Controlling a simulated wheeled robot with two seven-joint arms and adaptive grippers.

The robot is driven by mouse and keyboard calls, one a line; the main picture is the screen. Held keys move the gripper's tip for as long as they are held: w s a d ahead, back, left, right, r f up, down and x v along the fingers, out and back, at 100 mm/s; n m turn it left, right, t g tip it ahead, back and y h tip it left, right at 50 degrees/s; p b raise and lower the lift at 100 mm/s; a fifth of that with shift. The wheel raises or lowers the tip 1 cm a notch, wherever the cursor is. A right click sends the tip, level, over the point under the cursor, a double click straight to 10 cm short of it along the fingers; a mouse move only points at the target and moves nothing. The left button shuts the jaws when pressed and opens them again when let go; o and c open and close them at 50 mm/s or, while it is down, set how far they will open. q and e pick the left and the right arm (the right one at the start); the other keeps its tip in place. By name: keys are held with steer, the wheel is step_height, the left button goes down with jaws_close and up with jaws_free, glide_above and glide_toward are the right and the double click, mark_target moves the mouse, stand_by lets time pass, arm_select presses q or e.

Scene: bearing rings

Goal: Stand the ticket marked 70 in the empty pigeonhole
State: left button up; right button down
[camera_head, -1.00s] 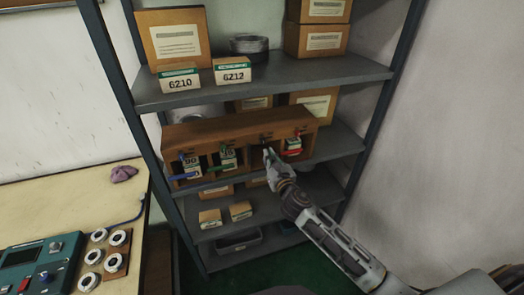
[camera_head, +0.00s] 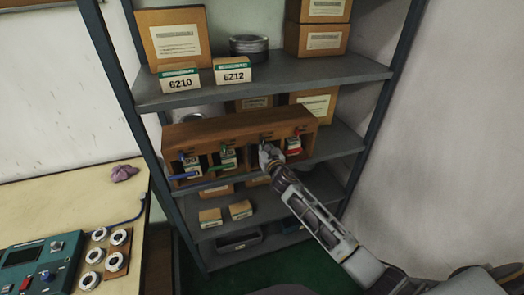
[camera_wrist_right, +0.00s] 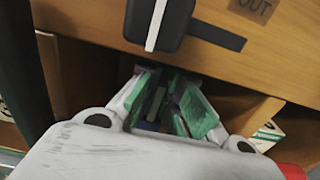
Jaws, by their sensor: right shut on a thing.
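The brown wooden pigeonhole rack (camera_head: 235,130) stands on the middle shelf. My right gripper (camera_head: 268,150) is at the front of its third hole from the left. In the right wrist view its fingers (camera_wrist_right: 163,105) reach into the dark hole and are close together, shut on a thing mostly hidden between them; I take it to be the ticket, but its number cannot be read. A ticket marked 90 (camera_head: 192,168) stands in the first hole and another ticket (camera_head: 228,160) in the second. A white and red ticket (camera_head: 293,146) is in the fourth. My left gripper is out of view.
Blue (camera_head: 184,177) and green (camera_head: 219,168) bars stick out at the front of the left holes. A black fitting (camera_wrist_right: 160,22) is on the rack's face above my fingers. Small boxes (camera_head: 210,217) sit on the shelf below. A workbench (camera_head: 50,215) is at the left.

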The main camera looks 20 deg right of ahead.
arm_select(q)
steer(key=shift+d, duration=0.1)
arm_select(e)
steer(key=shift+f, duration=0.55)
steer(key=shift+f+b, duration=0.35)
steer(key=shift+f, duration=1)
steer(key=c, duration=1.6)
jaws_free()
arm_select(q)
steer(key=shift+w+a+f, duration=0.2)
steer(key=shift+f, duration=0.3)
